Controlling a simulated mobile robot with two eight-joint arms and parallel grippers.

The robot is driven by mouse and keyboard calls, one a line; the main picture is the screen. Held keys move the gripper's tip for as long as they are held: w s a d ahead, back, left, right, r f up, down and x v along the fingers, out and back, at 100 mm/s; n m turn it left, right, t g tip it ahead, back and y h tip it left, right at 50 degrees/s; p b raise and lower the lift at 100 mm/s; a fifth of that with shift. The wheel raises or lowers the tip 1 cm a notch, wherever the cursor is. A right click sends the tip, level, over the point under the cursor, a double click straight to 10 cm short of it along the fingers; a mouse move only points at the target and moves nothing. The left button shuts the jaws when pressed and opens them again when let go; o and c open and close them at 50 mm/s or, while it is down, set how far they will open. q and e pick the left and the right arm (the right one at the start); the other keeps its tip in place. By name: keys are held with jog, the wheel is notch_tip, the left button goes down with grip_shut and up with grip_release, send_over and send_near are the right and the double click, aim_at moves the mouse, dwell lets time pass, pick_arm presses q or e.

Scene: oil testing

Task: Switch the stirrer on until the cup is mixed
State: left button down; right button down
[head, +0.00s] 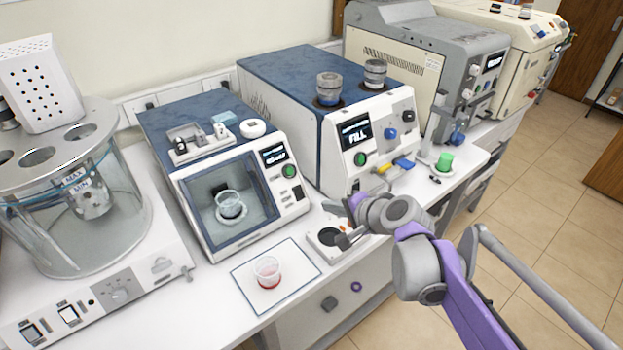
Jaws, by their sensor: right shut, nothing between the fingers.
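My right gripper (343,241) reaches in from the lower right and is shut and empty. Its tips are over or beside a small white device (316,240) with a dark round top; I cannot tell whether they touch. A clear cup with red liquid (267,272) stands upright on a white mat (292,257) to the left of the gripper. Another clear cup with dark contents (231,204) is inside a blue and white machine (247,234) behind a window. That machine has a small screen and a green button (289,171). I cannot tell for certain which device is the stirrer. My left gripper is not in view.
A large glass bath (110,235) stands at the left. A taller blue and white machine (290,85) reading "FILL" stands behind the gripper, with two lidded containers on top. A green-capped item (444,162) is on the bench to the right. Bare floor lies beyond the bench at right.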

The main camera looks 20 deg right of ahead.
aim_at(298, 189)
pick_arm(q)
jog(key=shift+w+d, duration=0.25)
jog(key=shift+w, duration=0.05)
pick_arm(e)
jog(key=shift+w+d+r+m+t, duration=0.15)
jog(key=shift+w+d+r+m, duration=0.1)
jog(key=shift+w+d, duration=0.2)
jog(key=shift+w+d+r+m+t, duration=0.15)
jog(key=shift+w+d+r+m, duration=0.15)
jog(key=shift+w, duration=0.25)
jog(key=shift+s, duration=0.1)
jog(key=shift+f, duration=0.1)
jog(key=x, duration=1.4)
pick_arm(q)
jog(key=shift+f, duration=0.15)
